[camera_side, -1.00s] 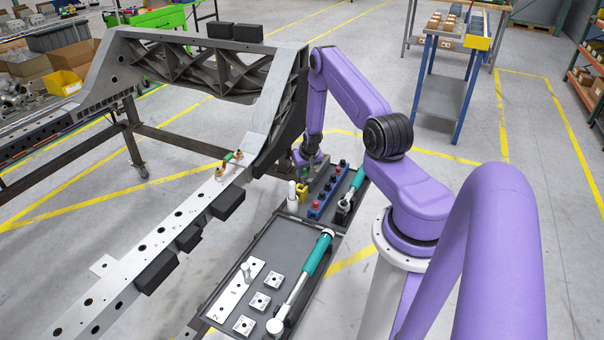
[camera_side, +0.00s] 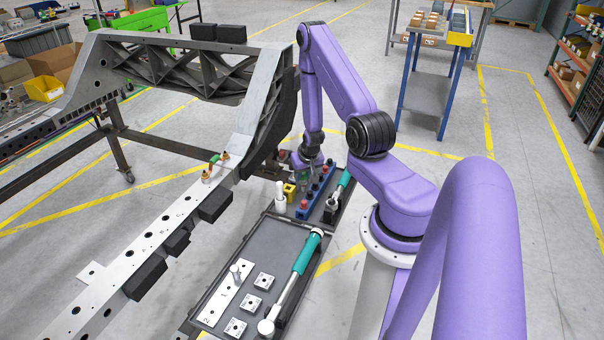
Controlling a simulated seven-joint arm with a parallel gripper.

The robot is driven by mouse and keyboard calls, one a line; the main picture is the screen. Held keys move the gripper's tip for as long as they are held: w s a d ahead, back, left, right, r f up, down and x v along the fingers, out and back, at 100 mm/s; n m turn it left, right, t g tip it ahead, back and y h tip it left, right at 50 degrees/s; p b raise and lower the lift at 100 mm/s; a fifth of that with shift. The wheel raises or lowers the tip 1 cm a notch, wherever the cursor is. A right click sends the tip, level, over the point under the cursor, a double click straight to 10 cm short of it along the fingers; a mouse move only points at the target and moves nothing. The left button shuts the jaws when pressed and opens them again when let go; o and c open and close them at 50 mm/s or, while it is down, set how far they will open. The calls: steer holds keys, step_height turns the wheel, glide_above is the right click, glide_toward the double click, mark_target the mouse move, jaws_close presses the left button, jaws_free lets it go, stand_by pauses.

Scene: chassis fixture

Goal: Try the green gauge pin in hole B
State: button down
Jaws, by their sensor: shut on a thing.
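My gripper (camera_side: 304,180) is low over the far left end of the blue pin rack (camera_side: 308,212), beside the yellow block. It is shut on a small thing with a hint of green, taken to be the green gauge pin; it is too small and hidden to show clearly. The rack carries several red-topped pins. The long light rail (camera_side: 140,252) at the left has a row of dark holes with small letters beside them. The letters are too small to read for certain, so I cannot tell which is hole B.
A yellow block (camera_side: 289,191) and a white cylinder (camera_side: 280,197) stand beside the rack. A grey tray (camera_side: 262,250) holds a teal-handled wrench (camera_side: 306,252), a numbered plate and square blocks. Copper-coloured fittings with a green part (camera_side: 214,159) sit on the rail. The chassis frame (camera_side: 262,95) rises behind.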

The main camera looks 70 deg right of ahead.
steer(key=shift+r, duration=3.15)
steer(key=w+a+n+y, duration=0.1)
steer(key=w+a+n, duration=0.1)
steer(key=w+a, duration=0.65)
steer(key=w+a+n, duration=0.1)
steer(key=w+a, duration=0.5)
steer(key=w, duration=0.6)
steer(key=w+a+r+n, duration=0.1)
steer(key=w+a, duration=0.3)
steer(key=a, duration=0.4)
steer(key=w+a+r+n+t+y, duration=0.15)
steer(key=w+a, duration=0.25)
steer(key=a, duration=0.5)
steer(key=w+a+r+n+g+h, duration=0.1)
steer(key=w+a+r, duration=0.15)
steer(key=a, duration=0.55)
step_height(320, 180, down, 6)
steer(key=shift+w+f+t, duration=0.15)
steer(key=shift+w+t, duration=0.2)
steer(key=shift+w, duration=0.05)
steer(key=shift+f+m+y, duration=0.25)
steer(key=shift+f, duration=1.05)
